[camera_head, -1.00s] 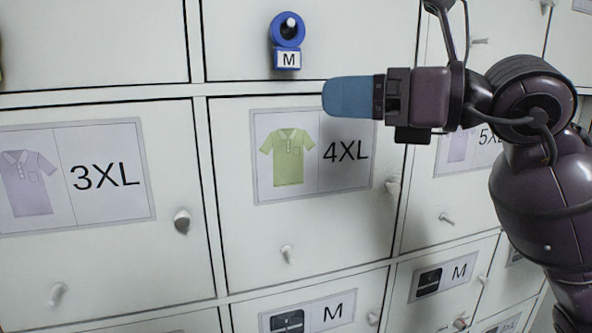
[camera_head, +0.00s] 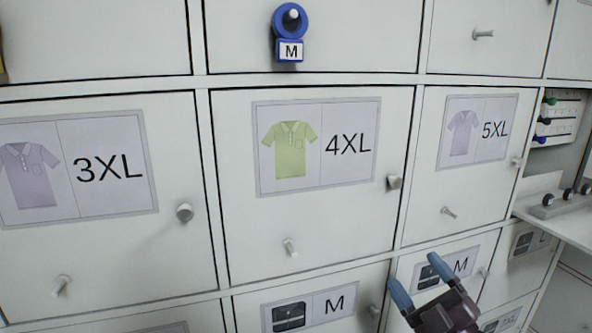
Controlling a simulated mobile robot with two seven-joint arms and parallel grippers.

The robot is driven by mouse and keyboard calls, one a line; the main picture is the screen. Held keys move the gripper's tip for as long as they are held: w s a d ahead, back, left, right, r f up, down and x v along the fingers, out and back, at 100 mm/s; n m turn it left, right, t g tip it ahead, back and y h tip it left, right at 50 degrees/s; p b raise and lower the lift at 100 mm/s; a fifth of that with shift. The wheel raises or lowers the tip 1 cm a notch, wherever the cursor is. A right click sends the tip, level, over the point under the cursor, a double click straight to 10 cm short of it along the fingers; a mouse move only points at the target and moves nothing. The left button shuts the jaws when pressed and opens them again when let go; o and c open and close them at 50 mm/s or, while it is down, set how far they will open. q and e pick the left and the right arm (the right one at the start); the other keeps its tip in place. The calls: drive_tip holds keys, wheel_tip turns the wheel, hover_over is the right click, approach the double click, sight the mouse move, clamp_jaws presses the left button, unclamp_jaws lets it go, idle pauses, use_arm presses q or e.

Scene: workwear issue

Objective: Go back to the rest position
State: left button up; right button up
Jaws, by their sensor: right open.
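My right gripper (camera_head: 420,287) is at the bottom right of the head view, low in front of the locker doors. Its two blue fingers are spread apart with nothing between them. It partly covers the small door labelled M with a dark garment picture (camera_head: 445,268). My left gripper is not in the picture.
A wall of closed white lockers fills the view, with doors labelled 3XL (camera_head: 108,168), 4XL (camera_head: 348,145) and 5XL (camera_head: 495,130). Knobs stick out from the doors. A blue tag marked M (camera_head: 290,50) hangs above. A white shelf (camera_head: 565,215) juts out at the right.

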drive_tip(key=s+d+f+m+g+h, duration=0.2)
drive_tip(key=s+f+m+g+h, duration=0.1)
drive_tip(key=f, duration=0.8)
drive_tip(key=s+d+f+m+g+h, duration=0.3)
drive_tip(key=s+f+m+h, duration=0.2)
drive_tip(key=s+f+m, duration=0.3)
drive_tip(key=s+d+f+m+g+h, duration=0.2)
drive_tip(key=s+f+m, duration=0.4)
drive_tip(key=f, duration=0.9)
drive_tip(key=s+g+h, duration=0.1)
drive_tip(key=s, duration=0.2)
drive_tip(key=shift+d+f+h, duration=0.15)
drive_tip(key=shift+f+h, duration=0.2)
drive_tip(key=shift+h, duration=0.05)
